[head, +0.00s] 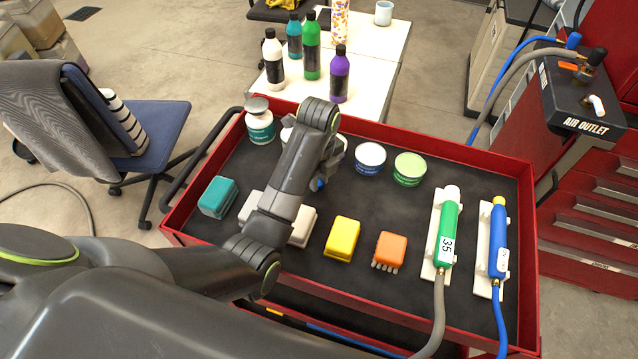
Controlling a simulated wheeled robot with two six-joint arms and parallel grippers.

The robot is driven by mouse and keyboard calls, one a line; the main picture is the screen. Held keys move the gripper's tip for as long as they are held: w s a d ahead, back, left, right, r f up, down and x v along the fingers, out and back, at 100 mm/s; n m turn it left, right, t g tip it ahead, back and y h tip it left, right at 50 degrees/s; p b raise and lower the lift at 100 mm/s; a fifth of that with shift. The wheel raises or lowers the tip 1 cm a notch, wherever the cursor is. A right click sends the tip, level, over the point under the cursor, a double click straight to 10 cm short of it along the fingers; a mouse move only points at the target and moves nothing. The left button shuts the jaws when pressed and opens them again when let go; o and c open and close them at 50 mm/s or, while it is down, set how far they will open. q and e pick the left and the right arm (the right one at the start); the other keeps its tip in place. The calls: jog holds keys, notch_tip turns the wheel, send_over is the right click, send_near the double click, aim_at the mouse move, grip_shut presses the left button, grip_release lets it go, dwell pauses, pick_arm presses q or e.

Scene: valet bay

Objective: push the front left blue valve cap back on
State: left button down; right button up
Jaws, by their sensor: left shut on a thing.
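My left gripper (322,176) is over the tool cart, with my arm reaching in from the left. It is shut on a small blue thing (318,184), which looks like the blue valve cap; it is mostly hidden by the gripper. I cannot see a wheel or a valve stem in this view. My right gripper is not in view.
The red cart (478,152) holds a teal block (218,197), a yellow sponge (342,238), an orange brush (389,250), tins and two air tools. A white table (382,62) with bottles stands behind, a blue chair (150,125) left, an air outlet (598,125) right.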

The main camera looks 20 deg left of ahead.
pick_arm(q)
notch_tip(320, 180, up, 10)
jog(key=p, duration=0.9)
jog(key=shift+p, duration=0.3)
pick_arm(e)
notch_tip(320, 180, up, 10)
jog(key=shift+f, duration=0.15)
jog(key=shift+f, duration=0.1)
pick_arm(q)
jog(key=shift+f+b, duration=0.65)
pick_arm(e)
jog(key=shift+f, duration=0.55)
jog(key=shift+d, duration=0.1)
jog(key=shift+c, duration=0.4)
